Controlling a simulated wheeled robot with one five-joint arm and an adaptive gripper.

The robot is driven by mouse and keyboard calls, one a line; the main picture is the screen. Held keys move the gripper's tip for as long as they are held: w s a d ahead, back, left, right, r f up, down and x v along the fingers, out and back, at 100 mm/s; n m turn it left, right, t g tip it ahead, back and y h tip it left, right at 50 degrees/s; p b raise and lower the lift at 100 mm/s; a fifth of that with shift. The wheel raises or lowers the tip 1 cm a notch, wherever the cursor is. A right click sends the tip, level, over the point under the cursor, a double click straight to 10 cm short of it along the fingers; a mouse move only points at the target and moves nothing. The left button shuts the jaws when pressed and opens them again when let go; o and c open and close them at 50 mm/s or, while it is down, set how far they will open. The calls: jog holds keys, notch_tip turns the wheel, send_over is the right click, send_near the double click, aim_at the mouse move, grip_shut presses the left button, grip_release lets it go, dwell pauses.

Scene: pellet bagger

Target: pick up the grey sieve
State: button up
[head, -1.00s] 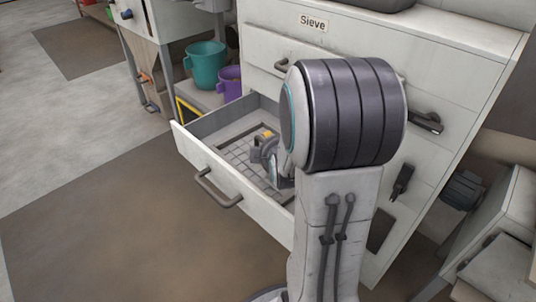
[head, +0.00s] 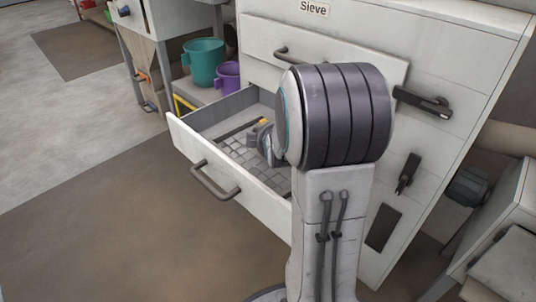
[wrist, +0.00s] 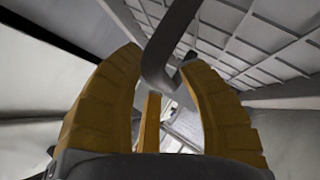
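The grey sieve (head: 243,153) is a flat, square-meshed piece inside the open drawer (head: 217,170), tilted or raised a little as far as I can tell. In the wrist view its mesh (wrist: 265,40) fills the upper right, and a dark bent handle bar (wrist: 172,35) runs down from the top. In the head view my gripper (head: 263,127) is over the drawer, and my arm hides the sieve's right part.
The drawer front with its handle (head: 212,188) faces left, with open floor before it. The cabinet labelled Sieve (head: 314,9) rises behind. A teal bucket (head: 204,61) and a purple bucket (head: 228,75) stand on a shelf behind the drawer.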

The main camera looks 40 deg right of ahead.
jog(key=shift+o, duration=0.3)
grip_shut()
jog(key=shift+r, duration=0.1)
